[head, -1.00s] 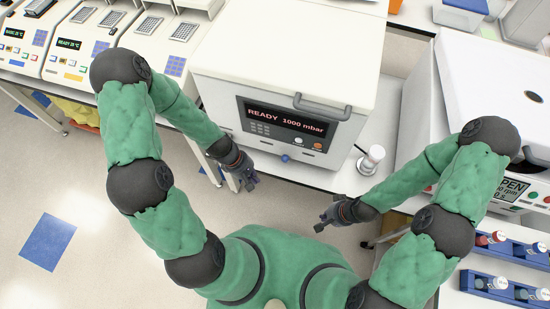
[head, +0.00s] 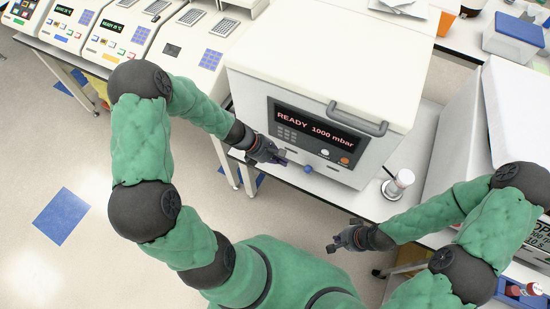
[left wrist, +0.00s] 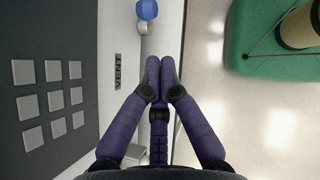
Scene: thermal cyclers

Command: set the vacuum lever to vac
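The vacuum machine, a white box (head: 310,70) with a dark panel reading READY 1000 mbar (head: 315,130), stands on the bench. Its lever has a blue knob (head: 308,169) low on the front; the knob also shows at the top of the left wrist view (left wrist: 147,9). A VENT label (left wrist: 117,70) is beside my left fingers; no VAC label is readable. My left gripper (head: 283,158) is just left of the knob, its fingertips (left wrist: 160,65) together with nothing between them and apart from the knob. My right gripper (head: 335,243) hangs empty in front of the bench; its finger opening is unclear.
A white cylinder on a round base (head: 398,183) stands right of the machine. Another white device (head: 500,130) is further right, behind my right arm. Thermal cyclers (head: 130,30) line the left bench. The floor in front is free.

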